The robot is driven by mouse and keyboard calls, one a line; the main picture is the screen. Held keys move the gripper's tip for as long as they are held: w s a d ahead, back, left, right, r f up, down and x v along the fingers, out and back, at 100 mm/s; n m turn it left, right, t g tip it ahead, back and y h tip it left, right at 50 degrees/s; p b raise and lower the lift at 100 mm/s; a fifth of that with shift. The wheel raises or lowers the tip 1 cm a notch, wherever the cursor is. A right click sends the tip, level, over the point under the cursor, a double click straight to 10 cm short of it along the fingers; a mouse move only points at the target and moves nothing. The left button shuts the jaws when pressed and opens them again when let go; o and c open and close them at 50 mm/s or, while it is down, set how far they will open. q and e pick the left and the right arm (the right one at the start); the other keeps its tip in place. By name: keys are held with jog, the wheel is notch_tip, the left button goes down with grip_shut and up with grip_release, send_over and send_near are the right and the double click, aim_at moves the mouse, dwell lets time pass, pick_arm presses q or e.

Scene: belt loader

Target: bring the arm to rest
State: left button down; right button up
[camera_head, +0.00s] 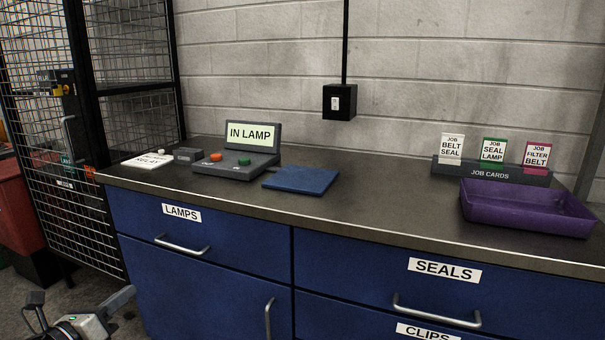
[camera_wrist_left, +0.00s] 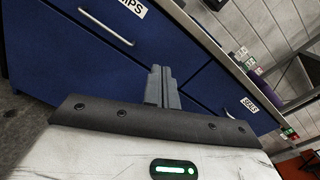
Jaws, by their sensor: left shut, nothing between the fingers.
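My left gripper (camera_head: 36,298) shows at the bottom left of the head view, low in front of the cabinet and beside the mesh cage. It is apart from the drawers and the worktop. In the left wrist view its fingers (camera_wrist_left: 162,85) are together with nothing between them, and the blue drawer fronts lie beyond. My right gripper is not in the head view.
The blue cabinet has closed drawers labelled LAMPS (camera_head: 181,213) and SEALS (camera_head: 444,270). On the worktop (camera_head: 370,200) are an IN LAMP console (camera_head: 240,162), a blue mat (camera_head: 301,180), a job card rack (camera_head: 490,172) and a purple tray (camera_head: 525,215). A mesh cage (camera_head: 60,200) stands left.

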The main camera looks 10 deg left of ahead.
pick_arm(q)
jog(key=s+d+f+n+g+p, duration=0.2)
jog(key=s+d+n, duration=0.3)
jog(key=d+n, duration=0.5)
jog(key=s+d+f+n+g+p, duration=0.2)
jog(key=s+d+n, duration=0.4)
jog(key=d+n, duration=0.4)
jog(key=s+d+f+n+g+h+p, duration=0.1)
jog(key=s+d+f+n+g+p, duration=0.1)
jog(key=s+d+n, duration=0.4)
jog(key=d+f+n+p, duration=0.1)
jog(key=d+n, duration=0.3)
jog(key=shift+f+n+g, duration=0.25)
jog(key=shift+n+g, duration=0.05)
jog(key=shift+g, duration=0.1)
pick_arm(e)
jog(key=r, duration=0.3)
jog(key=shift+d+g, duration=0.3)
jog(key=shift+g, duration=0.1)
